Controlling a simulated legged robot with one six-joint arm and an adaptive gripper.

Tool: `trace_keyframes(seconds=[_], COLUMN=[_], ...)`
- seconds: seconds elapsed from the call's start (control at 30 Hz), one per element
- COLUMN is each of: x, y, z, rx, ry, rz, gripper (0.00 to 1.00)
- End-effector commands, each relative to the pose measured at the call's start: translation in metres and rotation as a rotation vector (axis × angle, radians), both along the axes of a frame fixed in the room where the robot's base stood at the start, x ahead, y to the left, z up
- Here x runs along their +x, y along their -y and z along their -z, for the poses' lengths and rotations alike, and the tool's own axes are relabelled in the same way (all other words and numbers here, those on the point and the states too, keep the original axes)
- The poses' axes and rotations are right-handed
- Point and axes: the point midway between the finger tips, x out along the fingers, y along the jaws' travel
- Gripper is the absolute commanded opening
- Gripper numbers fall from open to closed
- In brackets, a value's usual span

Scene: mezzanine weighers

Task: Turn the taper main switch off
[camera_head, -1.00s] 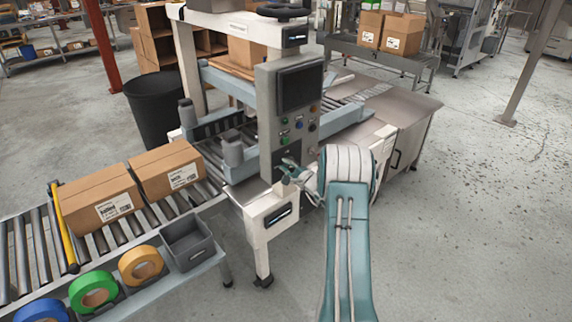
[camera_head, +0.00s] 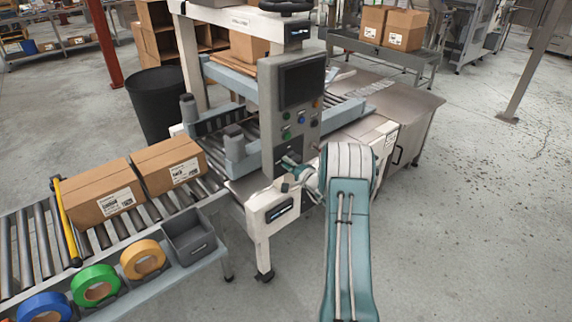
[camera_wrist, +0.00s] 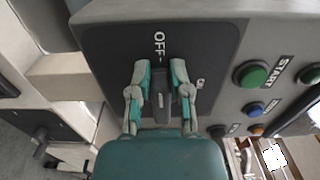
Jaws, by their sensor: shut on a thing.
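The taper main switch is a dark grey knob (camera_wrist: 159,96) on a black plate (camera_wrist: 108,45), in the middle of the wrist view. The knob's long axis runs up the picture towards the white OFF label (camera_wrist: 159,43). A second label to the right, partly hidden by a finger, seems to be ON. My gripper (camera_wrist: 160,88) has one teal-and-grey finger on each side of the knob and is shut on it. In the head view my gripper (camera_head: 291,171) is at the bottom of the taper's grey control panel (camera_head: 302,128), and the knob is too small to make out.
A green START button (camera_wrist: 251,74) and a blue button (camera_wrist: 252,109) sit right of the switch. Cartons (camera_head: 106,194) stand on the roller conveyor (camera_head: 22,250) at left. Tape rolls (camera_head: 143,259) and a grey bin (camera_head: 188,238) line its front. The floor at right is clear.

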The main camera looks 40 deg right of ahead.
Motion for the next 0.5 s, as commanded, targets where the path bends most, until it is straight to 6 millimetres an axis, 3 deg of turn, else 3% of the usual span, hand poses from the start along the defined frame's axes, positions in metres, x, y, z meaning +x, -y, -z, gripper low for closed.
trace_keyframes(seconds=[0.2,0.23,0.3,0.5], x=[-0.0029,-0.0029,-0.0028,-0.0027], y=[0.0076,0.0076,0.0077,0.0053], z=[0.0035,0.0034,0.0031,0.0019], rx=[0.004,0.003,0.003,0.001], ry=[-0.009,-0.008,-0.008,-0.008], rz=[0.020,0.020,0.019,0.017], gripper=[0.00,0.39,0.60,0.60])
